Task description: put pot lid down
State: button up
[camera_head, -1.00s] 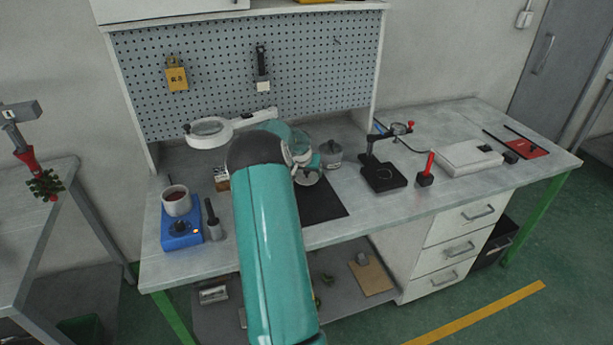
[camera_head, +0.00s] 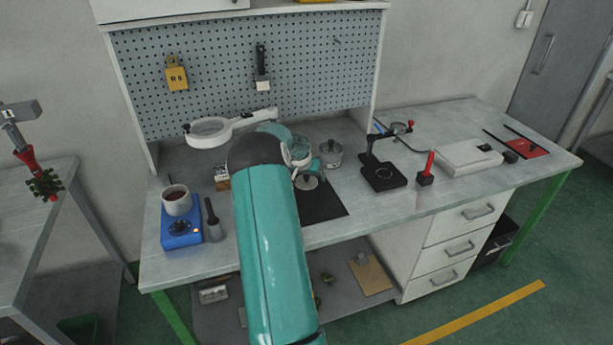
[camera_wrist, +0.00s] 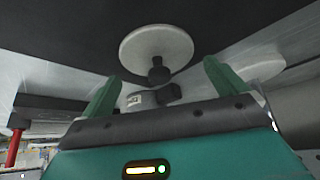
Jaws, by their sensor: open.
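The pot lid (camera_head: 308,182) is a pale round disc with a dark knob. It lies on the black mat (camera_head: 326,207) on the workbench, partly hidden behind my arm in the head view. In the wrist view the lid (camera_wrist: 156,52) shows with its knob toward my gripper. My gripper (camera_wrist: 160,82) is open, its two green fingers spread wide with nothing held between them. The knob sits near the gap between the fingertips, apart from both fingers. In the head view my gripper is mostly hidden by my own arm.
A grey metal pot (camera_head: 330,155) stands behind the mat. A black stand (camera_head: 383,177) and a red-handled tool (camera_head: 427,168) are at right. A ring magnifier (camera_head: 209,132) stands behind.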

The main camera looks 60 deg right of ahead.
jog(key=v, duration=1.2)
jog(key=w+a+r+n+t+y, duration=0.1)
jog(key=w+a+r, duration=0.3)
jog(key=a, duration=0.4)
jog(key=w+a+r+n+t, duration=0.1)
jog(key=w+a+r+n, duration=0.1)
jog(key=w+a+r, duration=0.35)
jog(key=a+r+n+t+y, duration=0.1)
jog(key=a+r+n, duration=0.15)
jog(key=a, duration=0.95)
jog(key=a+r+n+t+y, duration=0.1)
jog(key=a+r+n+y, duration=0.15)
jog(key=a, duration=0.85)
jog(key=s+a+r+n, duration=0.1)
jog(key=s+a+n, duration=0.3)
jog(key=a, duration=0.9)
jog(key=s+a+r+n+y, duration=0.1)
jog(key=s+a+n, duration=0.2)
jog(key=s+a, duration=0.7)
jog(key=a, duration=0.3)
jog(key=shift+s+n, duration=0.25)
jog(key=shift+n, duration=0.15)
